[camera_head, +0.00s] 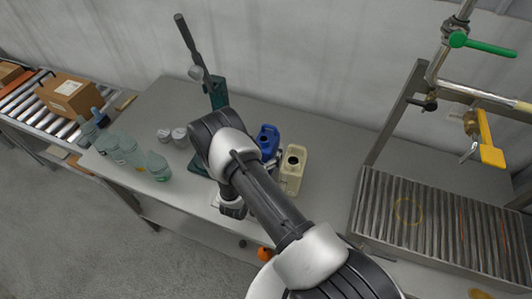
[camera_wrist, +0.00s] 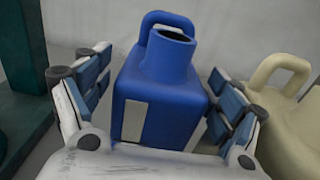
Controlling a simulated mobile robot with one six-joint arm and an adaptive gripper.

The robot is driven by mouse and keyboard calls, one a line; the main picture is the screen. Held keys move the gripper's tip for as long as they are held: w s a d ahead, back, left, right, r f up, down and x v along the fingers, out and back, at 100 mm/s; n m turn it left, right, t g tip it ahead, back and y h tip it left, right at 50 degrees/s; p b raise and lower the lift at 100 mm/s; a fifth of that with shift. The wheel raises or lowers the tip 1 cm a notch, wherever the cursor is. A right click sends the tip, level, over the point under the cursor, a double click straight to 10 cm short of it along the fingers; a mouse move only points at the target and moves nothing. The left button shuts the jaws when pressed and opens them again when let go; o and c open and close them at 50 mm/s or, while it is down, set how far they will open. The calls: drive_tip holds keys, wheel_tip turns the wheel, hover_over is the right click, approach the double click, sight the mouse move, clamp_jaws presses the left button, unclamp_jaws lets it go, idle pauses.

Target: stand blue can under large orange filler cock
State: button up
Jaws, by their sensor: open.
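The blue can (camera_head: 268,137) stands upright on the grey bench, partly behind my arm in the head view. In the wrist view the blue can (camera_wrist: 160,100) fills the middle, with its open neck and handle at the top and a pale label on its front. My gripper (camera_wrist: 160,85) is open, with one finger on each side of the can; I cannot tell whether either touches it. The gripper is mostly hidden by my arm in the head view. An orange-yellow cock (camera_head: 487,140) hangs from a pipe at the right, above a slatted roller bed (camera_head: 440,225).
A cream can (camera_head: 292,168) stands close to the right of the blue can. A dark green lever press (camera_head: 215,90) is behind. Clear bottles (camera_head: 130,150) and metal tins stand left. A green-handled valve (camera_head: 485,46) and a post rise at the right. A thin yellow ring (camera_head: 408,210) marks the rollers.

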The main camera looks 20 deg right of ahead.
drive_tip(key=shift+c, duration=0.3)
drive_tip(key=c, duration=1.5)
drive_tip(key=shift+c, duration=0.7)
drive_tip(key=shift+r, duration=0.15)
